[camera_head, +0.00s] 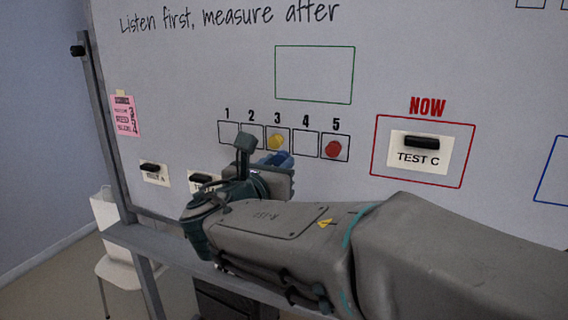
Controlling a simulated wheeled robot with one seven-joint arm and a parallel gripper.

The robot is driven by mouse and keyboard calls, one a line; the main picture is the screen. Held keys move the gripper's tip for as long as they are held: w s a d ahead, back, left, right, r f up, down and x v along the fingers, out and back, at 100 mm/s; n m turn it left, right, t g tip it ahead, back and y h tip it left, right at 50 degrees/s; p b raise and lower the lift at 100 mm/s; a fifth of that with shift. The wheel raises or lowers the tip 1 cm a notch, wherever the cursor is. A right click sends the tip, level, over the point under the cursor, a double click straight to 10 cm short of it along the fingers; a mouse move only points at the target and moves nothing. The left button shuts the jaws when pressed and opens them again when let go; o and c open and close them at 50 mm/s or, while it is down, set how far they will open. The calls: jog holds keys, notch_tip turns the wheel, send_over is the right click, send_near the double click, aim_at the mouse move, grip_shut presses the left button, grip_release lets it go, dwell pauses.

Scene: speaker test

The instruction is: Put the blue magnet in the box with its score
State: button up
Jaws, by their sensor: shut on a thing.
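My gripper (263,163) is shut on the blue magnet (277,160), in front of the whiteboard just below the row of numbered boxes. Only part of the blue magnet shows past the fingers; I cannot tell whether it touches the board. A yellow magnet (276,142) is in box 3 and a red magnet (334,149) is in box 5. Box 1 (228,134) and box 4 (306,144) look empty. Box 2 (251,130) shows no magnet, but my gripper covers its lower part. A pink note (124,116) hangs at the left; its writing is too small to read surely.
A "TEST C" card (420,158) under a black magnet is in the red NOW frame. Two more cards, one labelled card (155,176) and one partly hidden card (199,186), hang lower left. The green frame (314,74) is empty. A ledge (160,243) runs below the board.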

aim_at(305, 143)
jog(key=shift+s+d+x, duration=0.1)
jog(key=shift+d+x, duration=0.1)
jog(key=shift+x, duration=1.2)
jog(key=shift+s+d+x, duration=0.1)
jog(key=shift+d+x, duration=0.15)
jog(key=shift+x, duration=1.2)
jog(key=shift+s+d+x, duration=0.1)
jog(key=shift+d+x, duration=0.1)
jog(key=shift+x, duration=1.2)
jog(key=shift+w+d, duration=0.25)
jog(key=shift+w, duration=0.35)
jog(key=o, duration=1.3)
jog(key=shift+s+a, duration=0.1)
jog(key=shift+b+v, duration=0.3)
jog(key=shift+v, duration=3.2)
